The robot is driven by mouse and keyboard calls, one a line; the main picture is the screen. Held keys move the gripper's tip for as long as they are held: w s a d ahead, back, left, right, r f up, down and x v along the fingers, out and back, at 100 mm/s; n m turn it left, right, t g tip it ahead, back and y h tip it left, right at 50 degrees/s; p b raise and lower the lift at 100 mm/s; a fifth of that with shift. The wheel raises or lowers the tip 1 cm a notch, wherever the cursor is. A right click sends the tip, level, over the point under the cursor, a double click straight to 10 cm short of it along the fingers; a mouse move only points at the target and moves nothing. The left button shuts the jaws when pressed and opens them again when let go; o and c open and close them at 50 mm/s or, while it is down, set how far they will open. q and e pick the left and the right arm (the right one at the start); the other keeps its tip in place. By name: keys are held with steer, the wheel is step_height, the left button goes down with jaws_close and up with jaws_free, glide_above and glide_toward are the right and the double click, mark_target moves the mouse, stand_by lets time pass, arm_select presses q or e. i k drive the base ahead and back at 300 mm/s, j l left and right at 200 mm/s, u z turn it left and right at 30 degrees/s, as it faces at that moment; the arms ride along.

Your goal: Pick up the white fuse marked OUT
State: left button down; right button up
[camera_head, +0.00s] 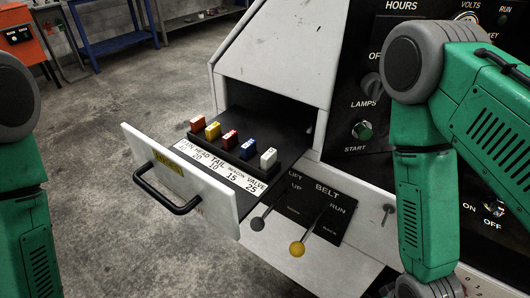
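A white fuse (268,158) stands upright at the right end of a row of fuses in an open drawer (228,213). It has a small dark mark on it, too small to read. The label strip (222,168) in front of the row reads VALVE 25 at that end. No gripper touches the fuse. My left arm shows at the left edge and my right arm at the right; both grippers are out of the picture.
Beside the white fuse stand a blue fuse (248,149), a red fuse (230,140), a yellow fuse (213,131) and another red fuse (196,124). The drawer's black handle (168,196) juts forward.

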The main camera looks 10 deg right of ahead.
mark_target(268, 160)
steer(key=k+l+z, duration=0.25)
steer(key=z, duration=0.15)
steer(key=k+l+z, duration=0.35)
